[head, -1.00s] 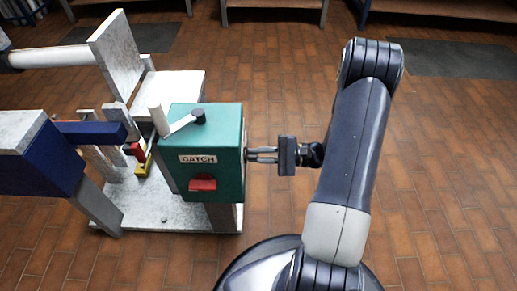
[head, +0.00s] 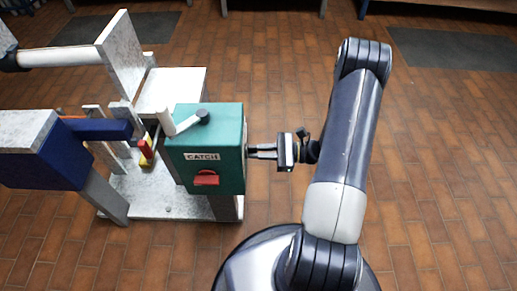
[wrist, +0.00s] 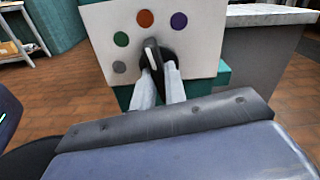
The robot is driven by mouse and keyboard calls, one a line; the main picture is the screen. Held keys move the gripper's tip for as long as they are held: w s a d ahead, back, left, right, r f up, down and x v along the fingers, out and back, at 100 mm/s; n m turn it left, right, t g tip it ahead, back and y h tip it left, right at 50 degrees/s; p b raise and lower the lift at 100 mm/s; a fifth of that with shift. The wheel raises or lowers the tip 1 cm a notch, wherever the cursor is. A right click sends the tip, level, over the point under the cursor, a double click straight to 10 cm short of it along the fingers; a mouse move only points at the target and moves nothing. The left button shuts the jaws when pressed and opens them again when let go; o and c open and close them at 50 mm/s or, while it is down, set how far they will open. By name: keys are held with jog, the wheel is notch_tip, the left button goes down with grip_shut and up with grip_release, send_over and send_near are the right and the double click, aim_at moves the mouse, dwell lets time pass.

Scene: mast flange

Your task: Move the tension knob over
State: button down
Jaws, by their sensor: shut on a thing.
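The tension knob (wrist: 152,54) is black with a pale pointer bar. It sits on a white panel (wrist: 100,40) on the side of the green box. Grey, green, orange and purple dots arc around it, and the pointer tilts slightly left of upright, roughly toward the orange dot (wrist: 145,18). My gripper (wrist: 160,73) is shut on the knob, its two pale fingers on either side. In the head view my gripper (head: 250,152) meets the right side of the green box (head: 222,135); the knob is hidden there.
The box front has a CATCH label (head: 202,157) and a red catch (head: 206,178). A white lever with a black end (head: 202,117) lies on top. A blue arm (head: 95,130) and grey posts stand left. Tiled floor to the right is open.

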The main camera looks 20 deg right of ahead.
dwell(0.4)
jog(key=c, duration=1.4)
grip_release()
jog(key=shift+c, duration=0.2)
jog(key=p+v, duration=0.1)
jog(key=v, duration=0.9)
jog(key=shift+d, duration=0.4)
jog(key=shift+s, duration=0.1)
jog(key=b+x, duration=0.1)
jog(key=x, duration=0.9)
jog(key=shift+a, duration=0.4)
jog(key=shift+d, duration=0.1)
